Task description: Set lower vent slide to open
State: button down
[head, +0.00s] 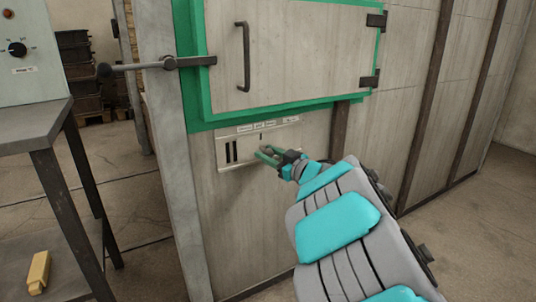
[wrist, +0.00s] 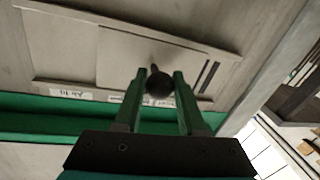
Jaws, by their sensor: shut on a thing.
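The lower vent (head: 223,166) is a pale framed panel low on the furnace front, below the green-edged door. Its flat slide plate (wrist: 122,52) shows in the wrist view with a dark round knob (wrist: 159,84). My gripper (head: 263,151) reaches the vent from the right. In the wrist view its green fingers (wrist: 159,80) stand on both sides of the knob and are shut on it. Dark slots (head: 231,152) show uncovered at the vent's left end, and at the plate's right in the wrist view. Small labels (head: 265,125) run above the vent, too small to read surely.
The furnace door (head: 300,50) above has a bar handle (head: 244,55) and a latch rod (head: 140,66) at its left. A grey table (head: 32,125) stands at left, with a yellow block (head: 39,272) on its lower shelf. Floor at right is clear.

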dwell(0.9)
jog(key=shift+w+d+r+p, duration=0.2)
jog(key=shift+w+d+p, duration=0.15)
jog(key=shift+d+p, duration=0.25)
jog(key=shift+w+d+f+p, duration=0.1)
jog(key=shift+w+d+p, duration=0.35)
jog(key=shift+d+p, duration=0.15)
jog(key=shift+w+d+f+p, duration=0.1)
jog(key=shift+w+d+p, duration=0.35)
jog(key=shift+d, duration=0.15)
jog(key=shift+r, duration=0.1)
jog(key=c, duration=0.5)
grip_release()
jog(key=shift+d, duration=0.1)
jog(key=v, duration=0.7)
jog(key=shift+s+d, duration=0.3)
